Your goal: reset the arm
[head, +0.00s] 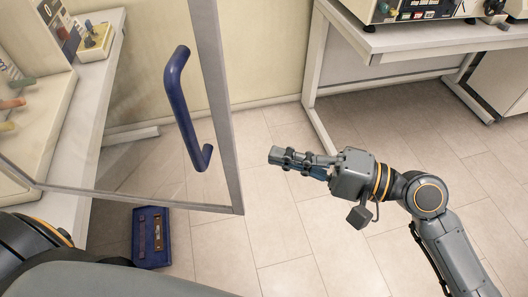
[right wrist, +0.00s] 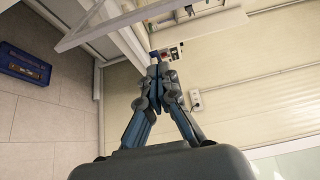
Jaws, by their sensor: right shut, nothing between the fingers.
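My right arm comes in from the lower right in the head view. Its gripper (head: 278,156) is shut and empty, held in the air over the tiled floor and pointing left. The right wrist view shows the same gripper (right wrist: 160,65) with its fingertips together and nothing between them. The glass door with a blue handle (head: 182,110) stands to the left of the gripper, with a gap between them in the head view. My left gripper is not in view; only dark parts of my body show at the lower left.
A blue case (head: 152,238) lies on the floor below the door. A white table (head: 440,38) bearing an instrument (head: 410,10) stands at the upper right. Behind the glass, a machine with coloured knobs (head: 20,105) is at the left. The tiled floor around the right gripper is clear.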

